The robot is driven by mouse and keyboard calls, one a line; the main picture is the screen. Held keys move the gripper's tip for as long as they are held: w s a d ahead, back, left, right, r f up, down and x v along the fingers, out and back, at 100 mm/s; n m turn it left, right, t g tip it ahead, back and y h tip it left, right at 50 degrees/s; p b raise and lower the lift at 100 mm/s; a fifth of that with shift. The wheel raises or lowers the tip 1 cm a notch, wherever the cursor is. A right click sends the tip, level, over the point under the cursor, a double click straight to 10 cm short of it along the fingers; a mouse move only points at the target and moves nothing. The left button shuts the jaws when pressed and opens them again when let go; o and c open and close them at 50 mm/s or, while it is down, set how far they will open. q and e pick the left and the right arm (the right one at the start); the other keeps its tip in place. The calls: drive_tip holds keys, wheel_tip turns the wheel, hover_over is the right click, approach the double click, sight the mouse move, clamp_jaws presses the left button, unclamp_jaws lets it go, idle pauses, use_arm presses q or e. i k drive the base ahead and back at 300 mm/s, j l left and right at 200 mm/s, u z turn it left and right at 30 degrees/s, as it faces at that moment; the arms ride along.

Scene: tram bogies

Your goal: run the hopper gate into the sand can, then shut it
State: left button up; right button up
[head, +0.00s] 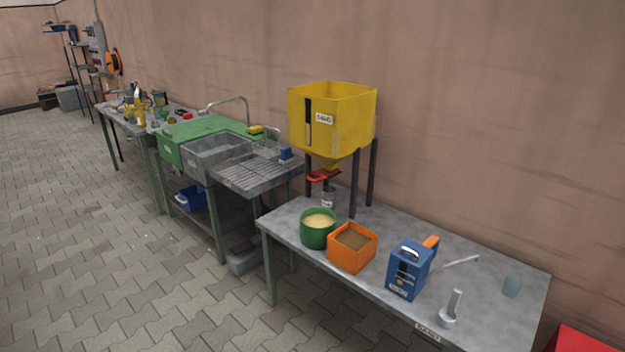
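The yellow sand hopper (332,120) stands on dark legs at the back left of the near bench. Its label reads SAND, and a dark slot runs down its front. The red gate (322,176) is under the hopper's spout; I cannot tell whether it is open or shut. A small grey can (328,199) stands on the bench below the gate, partly hidden by the green tub. I cannot see what is inside it. No stream of sand shows. Neither of my grippers is in view.
A green tub (318,236) of pale grains and an orange box (352,250) of brown material stand before the hopper. Paved floor (110,245) is open at left.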

sight(319, 174)
drive_tip(key=i+j, duration=0.2)
drive_tip(key=i, duration=0.15)
drive_tip(key=i+j+u, duration=0.1)
drive_tip(key=i, duration=0.3)
drive_tip(key=i+u, duration=0.2)
drive_tip(key=i, duration=1.8)
drive_tip(key=i+l, duration=0.1)
drive_tip(key=l, duration=0.35)
